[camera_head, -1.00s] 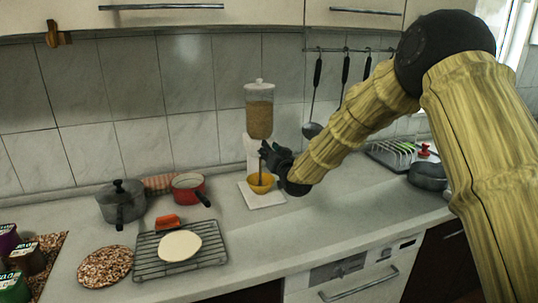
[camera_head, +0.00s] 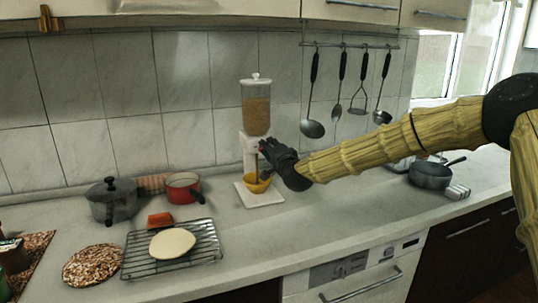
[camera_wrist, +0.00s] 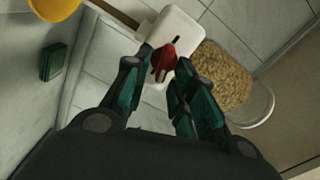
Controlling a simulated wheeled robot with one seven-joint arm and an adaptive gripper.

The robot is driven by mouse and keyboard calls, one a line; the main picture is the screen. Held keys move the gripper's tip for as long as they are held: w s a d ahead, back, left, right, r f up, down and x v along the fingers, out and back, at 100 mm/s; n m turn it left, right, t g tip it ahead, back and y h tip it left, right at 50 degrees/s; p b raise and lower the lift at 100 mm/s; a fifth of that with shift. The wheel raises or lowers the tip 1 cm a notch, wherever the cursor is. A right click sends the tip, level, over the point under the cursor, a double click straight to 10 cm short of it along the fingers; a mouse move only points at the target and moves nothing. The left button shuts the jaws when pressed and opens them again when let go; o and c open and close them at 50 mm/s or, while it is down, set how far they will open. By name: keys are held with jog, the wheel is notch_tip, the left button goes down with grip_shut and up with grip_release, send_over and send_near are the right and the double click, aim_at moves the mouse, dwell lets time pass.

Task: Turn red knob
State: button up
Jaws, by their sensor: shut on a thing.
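The red knob (camera_wrist: 164,62) sits on the front of the white dispenser body, which shows in the wrist view (camera_wrist: 178,30). My gripper (camera_wrist: 166,60) is shut on the red knob, a fingertip at each side of it. In the head view my dark gripper (camera_head: 262,153) is at the front right of the dispenser (camera_head: 249,143) and hides most of the knob. The clear container (camera_head: 257,110) above holds brown grains. A yellow bowl (camera_head: 256,185) stands on the dispenser's white base below my gripper.
A grey lidded pot (camera_head: 112,201), a red pan (camera_head: 182,186) and a wire rack (camera_head: 202,245) with a pale disc stand on the left. Utensils hang on the wall behind my arm. A grey pan (camera_head: 431,176) is at right. The counter before the dispenser is clear.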

jog(key=shift+d+f+m+b, duration=0.1)
jog(key=shift+f+m+b, duration=0.15)
jog(key=shift+m+b, duration=0.9)
jog(key=shift+m, duration=0.45)
jog(key=o, duration=0.7)
jog(key=shift+c, duration=0.2)
jog(key=v, duration=1.2)
jog(key=shift+o, duration=0.2)
